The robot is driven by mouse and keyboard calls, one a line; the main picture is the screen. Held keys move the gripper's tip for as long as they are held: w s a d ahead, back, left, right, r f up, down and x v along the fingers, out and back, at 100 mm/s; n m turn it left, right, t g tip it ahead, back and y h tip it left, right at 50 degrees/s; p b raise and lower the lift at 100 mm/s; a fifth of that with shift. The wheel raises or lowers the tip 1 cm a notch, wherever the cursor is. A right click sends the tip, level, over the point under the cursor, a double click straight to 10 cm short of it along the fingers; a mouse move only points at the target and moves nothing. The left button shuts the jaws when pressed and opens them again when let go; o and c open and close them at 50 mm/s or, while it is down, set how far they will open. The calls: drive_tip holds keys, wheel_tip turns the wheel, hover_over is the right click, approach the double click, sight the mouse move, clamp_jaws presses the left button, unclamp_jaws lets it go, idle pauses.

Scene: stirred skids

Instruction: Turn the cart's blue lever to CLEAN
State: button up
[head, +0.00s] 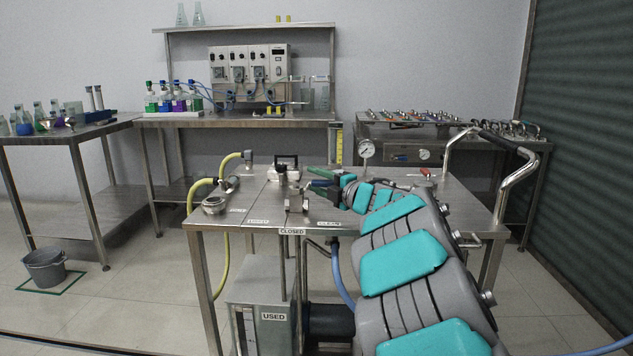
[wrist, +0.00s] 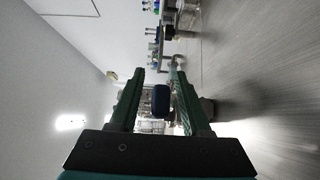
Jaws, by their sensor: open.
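The steel cart (head: 255,200) stands in the middle of the head view, with small white labels on its top and front edge. The front label (head: 291,231) reads CLOSED. My gripper (head: 311,179) is over the cart top, its green fingers pointing left. In the wrist view my gripper (wrist: 158,78) is open, and a dark blue block (wrist: 161,100), likely the lever's handle, shows between the fingers with gaps on both sides. I cannot tell how deep it sits. In the head view I cannot make out the blue lever or its setting; my gripper and arm cover part of that area.
A black-handled fitting (head: 286,168) stands at the cart's back, and a metal fitting (head: 297,200) rises left of my gripper. A pressure gauge (head: 366,149) and a red-handled valve (head: 425,173) are farther right. Yellow hoses (head: 195,190) run along the left side.

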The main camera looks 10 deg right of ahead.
drive_tip(key=b+v, duration=0.1)
drive_tip(key=v, duration=0.7)
drive_tip(key=shift+a, duration=0.1)
drive_tip(key=shift+w, duration=0.1)
